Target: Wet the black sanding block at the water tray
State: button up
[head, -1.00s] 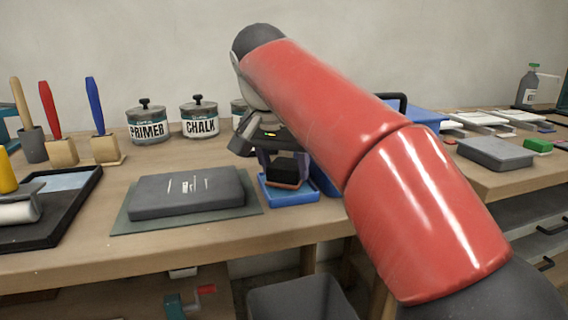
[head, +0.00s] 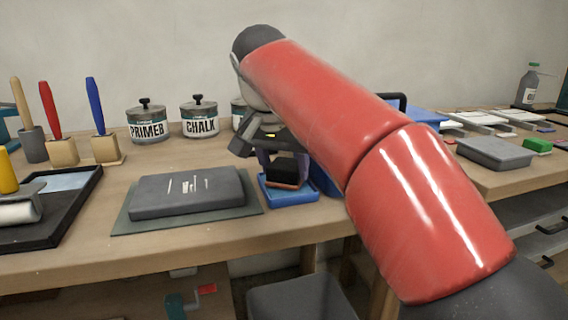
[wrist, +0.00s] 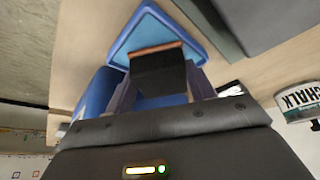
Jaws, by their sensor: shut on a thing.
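The black sanding block (head: 287,169) has an orange-brown lower face. My gripper (head: 284,163) is shut on it and holds it over the small blue water tray (head: 290,198). In the wrist view the block (wrist: 158,76) sits between my two fingers (wrist: 160,92), with the tray's blue rim (wrist: 190,33) and lighter blue inside beyond it. The block looks low over the tray; I cannot tell whether it touches the water. My arm hides part of the area right of the tray.
A grey slab (head: 187,190) on a dark mat lies just left of the tray. PRIMER (head: 147,126) and CHALK (head: 200,121) cans stand behind. A blue object (head: 325,181) stands close right of the tray. A grey bin (head: 302,298) is below the bench edge.

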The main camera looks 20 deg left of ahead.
aim_at(284, 166)
jog(key=shift+f, duration=0.1)
notch_tip(284, 166, up, 3)
jog(key=shift+f+p, duration=0.15)
jog(key=shift+p, duration=0.85)
jog(key=shift+r, duration=2.2)
